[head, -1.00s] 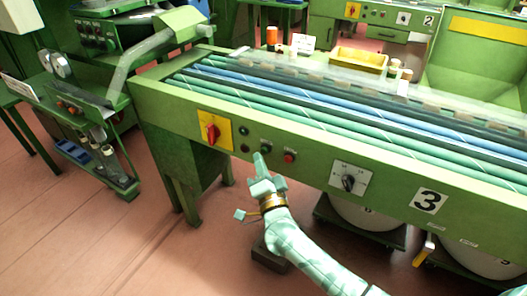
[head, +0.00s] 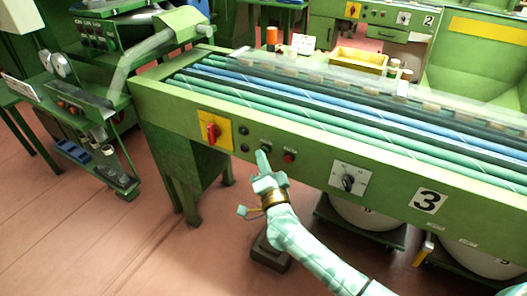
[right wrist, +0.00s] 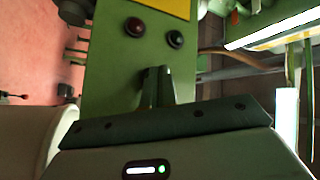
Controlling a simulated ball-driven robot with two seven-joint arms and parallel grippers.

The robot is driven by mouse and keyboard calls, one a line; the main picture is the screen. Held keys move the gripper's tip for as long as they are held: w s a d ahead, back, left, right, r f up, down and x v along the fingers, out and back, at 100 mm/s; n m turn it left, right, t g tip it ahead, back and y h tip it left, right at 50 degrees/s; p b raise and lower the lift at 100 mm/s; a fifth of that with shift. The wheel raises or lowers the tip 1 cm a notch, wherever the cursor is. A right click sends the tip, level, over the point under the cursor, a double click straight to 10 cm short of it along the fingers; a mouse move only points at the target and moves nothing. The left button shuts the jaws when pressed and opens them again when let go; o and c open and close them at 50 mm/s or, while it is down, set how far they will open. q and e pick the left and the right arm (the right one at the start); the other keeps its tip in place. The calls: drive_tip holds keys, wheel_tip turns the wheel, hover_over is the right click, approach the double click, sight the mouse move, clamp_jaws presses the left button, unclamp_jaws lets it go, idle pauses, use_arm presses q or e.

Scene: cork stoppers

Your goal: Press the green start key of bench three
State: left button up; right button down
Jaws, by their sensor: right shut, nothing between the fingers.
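The front panel of bench three (head: 395,200) carries a label plate with a black 3 (head: 429,201). My right gripper (head: 262,155) is shut and empty, its fingertips pointing up at the panel, just left of the red button (head: 289,157). The green start key is hidden behind the fingertips, under a small label. I cannot tell whether the fingertips touch it. In the right wrist view my shut fingers (right wrist: 158,88) stand against the green panel, and the key is hidden there too. My left gripper is out of view.
A red rotary switch (head: 211,131) on a yellow plate and two small dark buttons (head: 244,139) are left of the fingertips. A selector dial (head: 348,182) is to the right. White round drums (head: 362,214) stand under the bench. The floor at left front is clear.

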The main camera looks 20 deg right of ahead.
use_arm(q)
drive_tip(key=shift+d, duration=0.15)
use_arm(e)
drive_tip(key=shift+d, duration=0.1)
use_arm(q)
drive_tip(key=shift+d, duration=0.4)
use_arm(e)
drive_tip(key=shift+w, duration=0.1)
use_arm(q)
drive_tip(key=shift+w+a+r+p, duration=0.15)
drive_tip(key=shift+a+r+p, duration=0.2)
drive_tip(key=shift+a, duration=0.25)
use_arm(e)
drive_tip(key=shift+s+a, duration=0.5)
drive_tip(key=shift+a, duration=0.15)
use_arm(q)
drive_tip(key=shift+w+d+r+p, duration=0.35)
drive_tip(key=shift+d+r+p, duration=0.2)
drive_tip(key=shift+p, duration=0.15)
use_arm(e)
drive_tip(key=s+a, duration=0.1)
drive_tip(key=a, duration=0.1)
drive_tip(key=s+a, duration=0.2)
